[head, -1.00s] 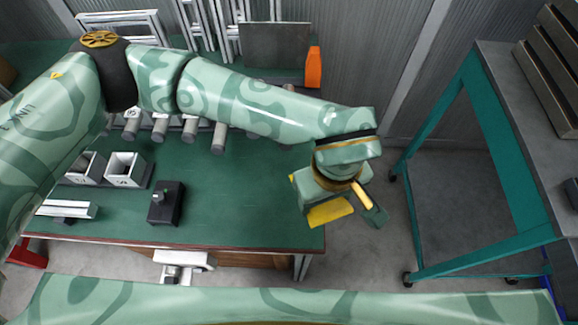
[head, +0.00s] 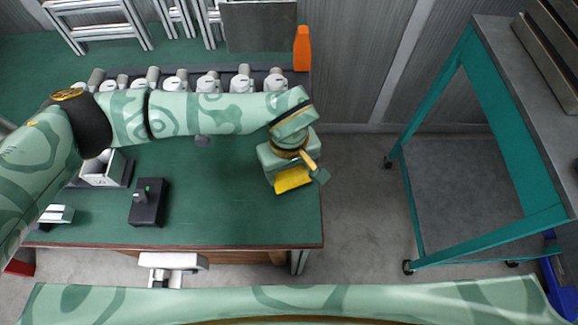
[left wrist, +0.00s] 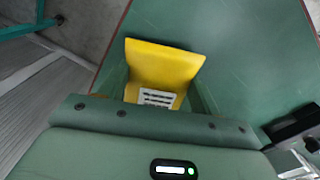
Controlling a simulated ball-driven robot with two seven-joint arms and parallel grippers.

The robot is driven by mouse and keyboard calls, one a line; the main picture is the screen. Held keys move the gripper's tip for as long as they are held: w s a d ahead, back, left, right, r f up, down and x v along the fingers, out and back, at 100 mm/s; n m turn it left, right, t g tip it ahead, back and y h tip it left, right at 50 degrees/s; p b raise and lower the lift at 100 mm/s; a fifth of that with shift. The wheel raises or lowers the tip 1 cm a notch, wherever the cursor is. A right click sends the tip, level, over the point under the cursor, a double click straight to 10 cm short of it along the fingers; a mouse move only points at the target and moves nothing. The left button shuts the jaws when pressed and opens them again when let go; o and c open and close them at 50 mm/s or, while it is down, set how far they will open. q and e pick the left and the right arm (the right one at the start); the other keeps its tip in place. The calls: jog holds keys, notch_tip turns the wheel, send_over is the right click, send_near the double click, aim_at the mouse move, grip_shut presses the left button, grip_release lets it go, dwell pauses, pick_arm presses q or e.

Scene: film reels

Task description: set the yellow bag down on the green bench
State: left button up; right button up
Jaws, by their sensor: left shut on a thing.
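The yellow bag (head: 292,180) shows below my left gripper (head: 292,172) in the head view, over the right part of the green bench (head: 230,220). My left gripper is shut on the bag. In the left wrist view the yellow bag (left wrist: 165,65) has a white printed label and stands out past the gripper, with the green bench top (left wrist: 250,60) behind it. The gripper hides part of the bag. I cannot tell whether the bag touches the bench. My right gripper is not in view.
A black box (head: 148,204) with a green light stands on the bench left of the bag. An orange bottle (head: 302,48) and a row of white and grey parts (head: 208,83) stand at the back. A teal-framed cart (head: 470,90) stands to the right. The bench's front right is clear.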

pick_arm(q)
jog(key=o, duration=1.1)
notch_tip(320, 180, up, 12)
jog(key=p, duration=0.3)
jog(key=shift+r, duration=0.1)
